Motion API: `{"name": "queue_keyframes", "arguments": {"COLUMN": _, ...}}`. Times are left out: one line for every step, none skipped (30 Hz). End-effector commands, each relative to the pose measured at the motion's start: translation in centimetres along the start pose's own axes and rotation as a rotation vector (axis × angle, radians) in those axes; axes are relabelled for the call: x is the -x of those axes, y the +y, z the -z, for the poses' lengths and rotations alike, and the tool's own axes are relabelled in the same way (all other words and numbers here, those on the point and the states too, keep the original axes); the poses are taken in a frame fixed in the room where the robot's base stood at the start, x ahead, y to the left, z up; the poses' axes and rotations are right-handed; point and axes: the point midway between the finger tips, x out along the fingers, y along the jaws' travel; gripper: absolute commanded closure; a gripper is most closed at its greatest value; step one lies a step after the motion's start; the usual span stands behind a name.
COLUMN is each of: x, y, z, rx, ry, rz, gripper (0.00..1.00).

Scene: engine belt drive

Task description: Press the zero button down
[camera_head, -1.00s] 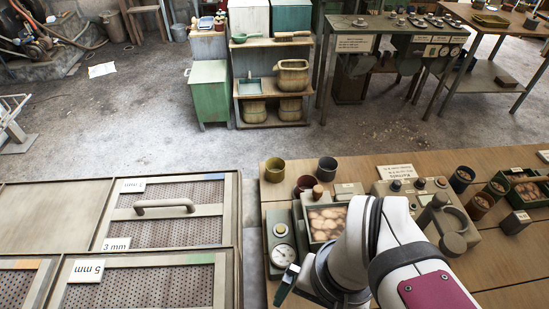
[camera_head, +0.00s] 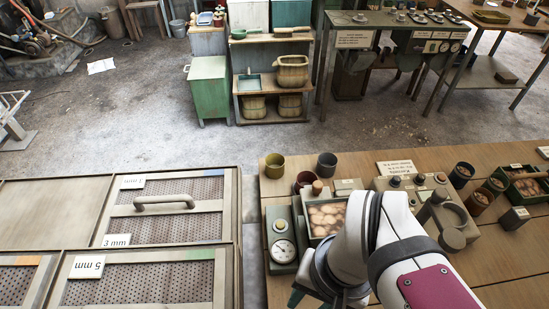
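A small green-grey scale (camera_head: 271,240) with a round white dial (camera_head: 283,251) stands on the wooden bench, left of my arm. A round pale button (camera_head: 280,226) sits on the scale above the dial. No label on it can be read, so I cannot be sure it is the zero button. My gripper (camera_head: 297,297) is at the bottom edge of the picture, below the dial in the image and apart from the button. Only a dark green bit of it shows beside my white wrist. Whether its fingers are open or shut is hidden.
A tray of round brown items (camera_head: 326,218) stands right of the scale, partly behind my arm. Cups (camera_head: 275,166) stand behind. A control box with knobs (camera_head: 418,184) is further right. Framed mesh sieves (camera_head: 165,210) lie at the left, across a gap.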

Motion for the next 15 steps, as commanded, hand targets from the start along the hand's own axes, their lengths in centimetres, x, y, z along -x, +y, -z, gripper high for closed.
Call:
{"name": "queue_keyframes", "arguments": {"x": 0.00, "y": 0.00, "z": 0.00, "rx": 0.000, "ry": 0.000, "rz": 0.000, "gripper": 0.70}}
{"name": "queue_keyframes", "arguments": {"x": 0.00, "y": 0.00, "z": 0.00, "rx": 0.000, "ry": 0.000, "rz": 0.000, "gripper": 0.76}}
{"name": "queue_keyframes", "arguments": {"x": 0.00, "y": 0.00, "z": 0.00, "rx": 0.000, "ry": 0.000, "rz": 0.000, "gripper": 0.83}}
{"name": "queue_keyframes", "arguments": {"x": 0.00, "y": 0.00, "z": 0.00, "rx": 0.000, "ry": 0.000, "rz": 0.000, "gripper": 0.88}}
{"name": "queue_keyframes", "arguments": {"x": 0.00, "y": 0.00, "z": 0.00, "rx": 0.000, "ry": 0.000, "rz": 0.000, "gripper": 0.94}}
{"name": "queue_keyframes", "arguments": {"x": 0.00, "y": 0.00, "z": 0.00, "rx": 0.000, "ry": 0.000, "rz": 0.000, "gripper": 1.00}}
{"name": "queue_keyframes", "arguments": {"x": 0.00, "y": 0.00, "z": 0.00, "rx": 0.000, "ry": 0.000, "rz": 0.000, "gripper": 1.00}}
{"name": "queue_keyframes", "arguments": {"x": 0.00, "y": 0.00, "z": 0.00, "rx": 0.000, "ry": 0.000, "rz": 0.000, "gripper": 1.00}}
{"name": "queue_keyframes", "arguments": {"x": 0.00, "y": 0.00, "z": 0.00, "rx": 0.000, "ry": 0.000, "rz": 0.000, "gripper": 1.00}}
{"name": "queue_keyframes", "arguments": {"x": 0.00, "y": 0.00, "z": 0.00, "rx": 0.000, "ry": 0.000, "rz": 0.000, "gripper": 1.00}}
{"name": "queue_keyframes", "arguments": {"x": 0.00, "y": 0.00, "z": 0.00, "rx": 0.000, "ry": 0.000, "rz": 0.000, "gripper": 1.00}}
{"name": "queue_keyframes", "arguments": {"x": 0.00, "y": 0.00, "z": 0.00, "rx": 0.000, "ry": 0.000, "rz": 0.000, "gripper": 1.00}}
{"name": "queue_keyframes", "arguments": {"x": 0.00, "y": 0.00, "z": 0.00, "rx": 0.000, "ry": 0.000, "rz": 0.000, "gripper": 1.00}}
{"name": "queue_keyframes", "arguments": {"x": 0.00, "y": 0.00, "z": 0.00, "rx": 0.000, "ry": 0.000, "rz": 0.000, "gripper": 1.00}}
{"name": "queue_keyframes", "arguments": {"x": 0.00, "y": 0.00, "z": 0.00, "rx": 0.000, "ry": 0.000, "rz": 0.000, "gripper": 1.00}}
